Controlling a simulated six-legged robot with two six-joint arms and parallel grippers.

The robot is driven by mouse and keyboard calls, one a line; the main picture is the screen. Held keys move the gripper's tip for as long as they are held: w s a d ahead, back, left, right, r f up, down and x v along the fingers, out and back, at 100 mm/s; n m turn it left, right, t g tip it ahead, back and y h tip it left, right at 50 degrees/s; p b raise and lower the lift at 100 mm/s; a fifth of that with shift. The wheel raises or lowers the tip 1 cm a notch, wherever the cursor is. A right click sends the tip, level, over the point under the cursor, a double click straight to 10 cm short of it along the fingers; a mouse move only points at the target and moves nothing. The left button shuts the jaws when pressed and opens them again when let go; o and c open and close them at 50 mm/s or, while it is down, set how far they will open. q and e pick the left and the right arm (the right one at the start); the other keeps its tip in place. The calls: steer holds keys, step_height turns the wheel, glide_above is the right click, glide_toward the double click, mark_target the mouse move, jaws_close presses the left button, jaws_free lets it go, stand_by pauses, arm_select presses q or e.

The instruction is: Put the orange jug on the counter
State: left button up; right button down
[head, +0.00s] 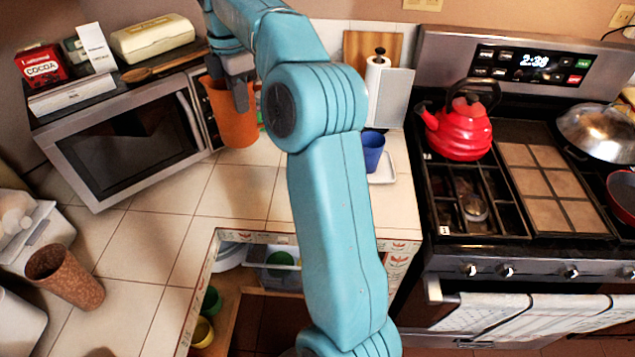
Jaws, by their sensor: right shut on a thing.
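The orange jug (234,122) is at the back of the tiled counter (232,190), just right of the microwave. My right gripper (238,92) is at the jug's upper part and shut on it, with a finger over its front. The jug stands about upright. Its base is at or just above the tiles; I cannot tell whether it touches. My blue arm hides the area right of the jug. My left gripper is not in view.
A microwave (130,145) with boxes on top stands left of the jug. A blue cup (372,150) and paper towel roll (376,85) are to the right. A red kettle (460,128) is on the stove. Mid-counter tiles are clear.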

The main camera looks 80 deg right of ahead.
step_height(320, 180, down, 20)
steer(key=s+d+b, duration=0.1)
steer(key=shift+s+d+f+m, duration=0.15)
steer(key=shift+s+m, duration=0.1)
steer(key=shift+m, duration=0.05)
steer(key=shift+f, duration=0.1)
steer(key=shift+f, duration=0.15)
steer(key=c, duration=1.3)
jaws_free()
steer(key=shift+o, duration=0.2)
